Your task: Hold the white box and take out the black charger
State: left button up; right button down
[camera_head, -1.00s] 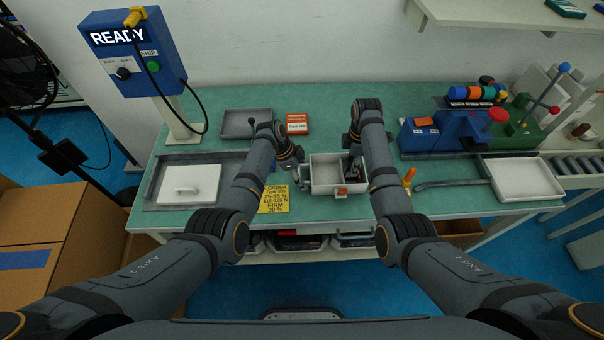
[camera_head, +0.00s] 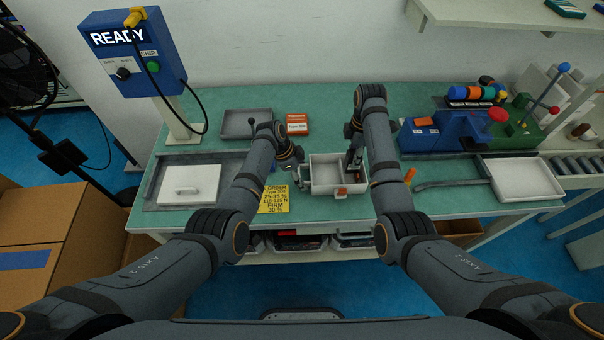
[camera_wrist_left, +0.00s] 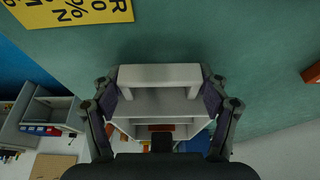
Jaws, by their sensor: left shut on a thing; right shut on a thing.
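The white box (camera_head: 322,189) stands on the green table in front of me. My left gripper (camera_head: 302,179) is shut on its left side. In the left wrist view the two fingers of my left gripper (camera_wrist_left: 161,96) press on either side of a pale box part (camera_wrist_left: 160,75). My right gripper (camera_head: 353,163) is shut at the right end of the box. The black charger (camera_head: 352,168) is a small dark shape at its fingertips, hard to tell from the fingers. I cannot tell whether it is fully clear of the rim.
A yellow order card (camera_head: 274,199) lies left of the box. A white lid-like plate (camera_head: 189,186) lies in a grey tray further left. An empty grey tray (camera_head: 240,129) and an orange-white box (camera_head: 297,124) stand behind. A blue machine (camera_head: 455,128) stands right.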

jog(key=shift+r, duration=1.4)
pick_arm(q)
jog(key=o, duration=1.6)
jog(key=shift+r, duration=0.1)
jog(key=v, duration=1.1)
jog(key=shift+a+r, duration=0.25)
jog(key=shift+r, duration=0.05)
